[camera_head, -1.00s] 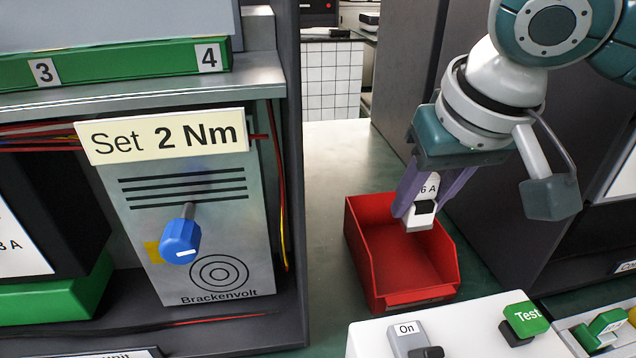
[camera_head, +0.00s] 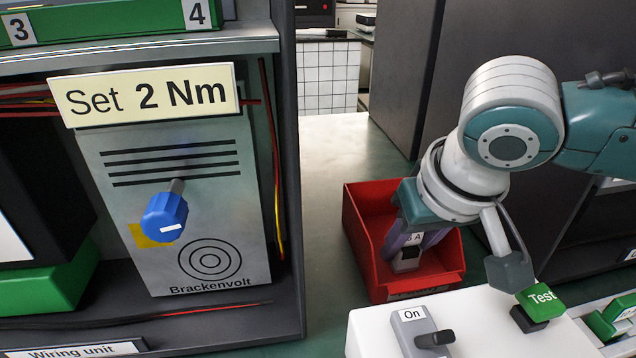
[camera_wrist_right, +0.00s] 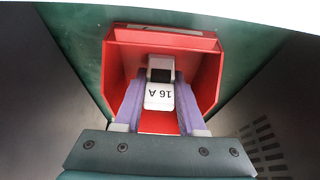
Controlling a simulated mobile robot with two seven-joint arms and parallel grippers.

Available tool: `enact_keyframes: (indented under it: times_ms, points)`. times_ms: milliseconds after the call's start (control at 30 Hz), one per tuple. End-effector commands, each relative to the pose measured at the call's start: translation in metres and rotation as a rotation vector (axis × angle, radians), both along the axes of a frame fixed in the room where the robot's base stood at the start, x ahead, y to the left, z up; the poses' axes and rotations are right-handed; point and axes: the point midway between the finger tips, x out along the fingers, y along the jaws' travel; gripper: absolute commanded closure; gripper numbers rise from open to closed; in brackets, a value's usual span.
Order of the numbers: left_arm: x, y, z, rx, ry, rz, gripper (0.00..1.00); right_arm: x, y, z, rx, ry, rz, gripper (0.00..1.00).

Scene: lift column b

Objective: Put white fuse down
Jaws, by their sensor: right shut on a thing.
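The white fuse (camera_head: 408,256), with a dark part and a label, is held between the purple fingers of my right gripper (camera_head: 405,250). In the right wrist view the fuse (camera_wrist_right: 159,95) reads "16 A" upside down, and the fingers of the gripper (camera_wrist_right: 160,105) press on both its sides. The fuse and fingertips are inside the opening of the red bin (camera_head: 448,262). The bin also shows around them in the right wrist view (camera_wrist_right: 205,75). I cannot tell whether the fuse touches the bin's floor. My left gripper is not in view.
A white control box (camera_head: 375,335) with an On switch (camera_head: 412,325) and a green Test button (camera_head: 540,300) stands just in front of the bin. A grey cabinet with a blue knob (camera_head: 164,217) is at left. Green table surface (camera_head: 335,160) lies clear behind the bin.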

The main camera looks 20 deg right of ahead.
Motion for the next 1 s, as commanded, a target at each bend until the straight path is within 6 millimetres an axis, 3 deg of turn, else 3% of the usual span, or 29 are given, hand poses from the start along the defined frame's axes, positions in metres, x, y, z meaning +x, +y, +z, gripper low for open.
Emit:
enact_keyframes:
  times_ms: [33,300,567,667,1000]
  points:
    - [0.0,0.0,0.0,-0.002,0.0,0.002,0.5,0.0,0.0,-0.001,0.0,0.0,0.0,0.58]
    - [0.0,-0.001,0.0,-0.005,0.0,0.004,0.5,0.0,0.0,0.0,0.0,0.0,0.0,0.31]
    - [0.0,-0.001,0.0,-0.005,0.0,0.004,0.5,0.0,0.0,0.002,0.0,0.0,0.0,0.31]
    - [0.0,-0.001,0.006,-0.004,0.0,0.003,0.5,-0.003,0.001,0.013,0.001,0.001,0.0,0.31]
    - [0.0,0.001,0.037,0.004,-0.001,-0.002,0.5,-0.03,0.008,0.083,0.002,0.0,0.001,0.31]
